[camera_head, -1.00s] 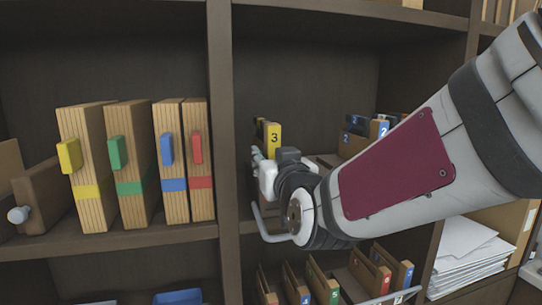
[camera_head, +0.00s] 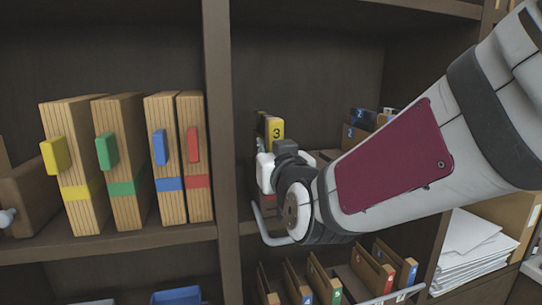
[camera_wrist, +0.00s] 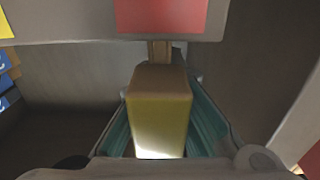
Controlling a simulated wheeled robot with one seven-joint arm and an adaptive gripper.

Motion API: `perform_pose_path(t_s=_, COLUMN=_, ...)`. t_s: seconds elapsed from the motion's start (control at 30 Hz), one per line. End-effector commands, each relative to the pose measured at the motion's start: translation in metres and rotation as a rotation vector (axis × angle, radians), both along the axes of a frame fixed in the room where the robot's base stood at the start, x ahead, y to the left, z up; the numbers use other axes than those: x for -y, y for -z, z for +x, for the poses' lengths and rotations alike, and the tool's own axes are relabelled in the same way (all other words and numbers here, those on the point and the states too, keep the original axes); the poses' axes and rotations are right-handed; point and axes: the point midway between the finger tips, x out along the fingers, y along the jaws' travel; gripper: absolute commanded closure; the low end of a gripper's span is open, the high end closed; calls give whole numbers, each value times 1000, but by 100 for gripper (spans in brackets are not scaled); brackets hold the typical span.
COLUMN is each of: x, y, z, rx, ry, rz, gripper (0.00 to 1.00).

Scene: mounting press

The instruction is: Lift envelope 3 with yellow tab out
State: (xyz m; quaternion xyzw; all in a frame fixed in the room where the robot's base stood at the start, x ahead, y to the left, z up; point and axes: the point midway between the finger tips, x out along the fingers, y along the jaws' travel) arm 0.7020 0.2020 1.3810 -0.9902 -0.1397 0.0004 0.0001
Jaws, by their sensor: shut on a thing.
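Envelope 3's yellow tab (camera_head: 276,130), marked with a black 3, shows just above my gripper (camera_head: 280,158) in the head view, inside the right shelf compartment. In the wrist view the yellow tab (camera_wrist: 160,118) stands between the two teal-lined fingers of my gripper (camera_wrist: 160,130), which are shut on it. The body of the envelope is mostly hidden behind my gripper and the tab. I cannot tell from these views how far it is raised.
Blue-tabbed envelopes (camera_head: 357,125) stand to the right in the same compartment. A vertical shelf divider (camera_head: 219,150) is close on the left, with several binders (camera_head: 125,160) beyond it. Numbered folders (camera_head: 330,278) stand below. White papers (camera_head: 468,240) lie at lower right.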

Motion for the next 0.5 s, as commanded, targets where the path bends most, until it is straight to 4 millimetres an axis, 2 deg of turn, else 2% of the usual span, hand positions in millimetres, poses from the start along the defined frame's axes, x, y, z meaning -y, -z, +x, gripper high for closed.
perform_pose_path(t_s=0.17, x=0, y=-20, z=0, rx=8, ry=1, rz=1, gripper=100)
perform_pose_path(t_s=0.5, x=0, y=-82, z=0, rx=5, ry=1, rz=3, gripper=100)
